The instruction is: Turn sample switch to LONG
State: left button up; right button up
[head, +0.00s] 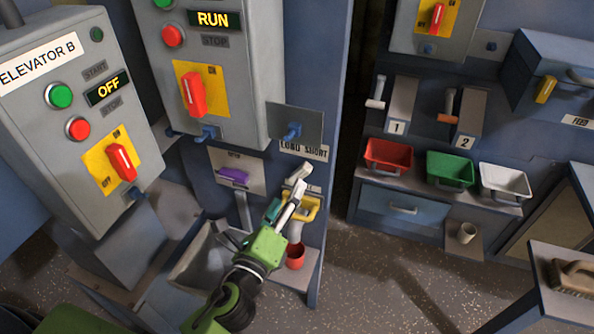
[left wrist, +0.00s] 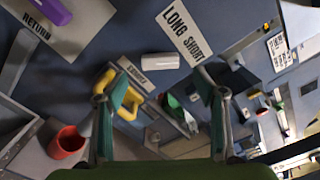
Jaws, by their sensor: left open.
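The sample switch has a white bar handle (head: 300,171) on the blue post, just below a plate reading LONG SHORT (head: 303,150). In the left wrist view the white handle (left wrist: 154,61) lies crosswise under the plate (left wrist: 183,30). Which word it points to I cannot tell. My left gripper (head: 288,203) is open in front of the post. In the left wrist view its two fingertips (left wrist: 158,80) stand apart, with the handle seen ahead between them; contact is not clear. My right gripper is not in view.
A yellow handle (head: 306,206) sits close below the switch, beside my left gripper. A red cup (head: 295,256) stands on the ledge under it. A purple handle (head: 233,176) is left of the switch. Red, green and white bins stand at the right.

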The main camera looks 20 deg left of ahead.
aim_at(297, 176)
pick_arm(q)
jog(key=w+p, duration=0.1)
jog(key=w, duration=0.7)
jog(key=shift+d, duration=0.15)
jog(key=c, duration=1.1)
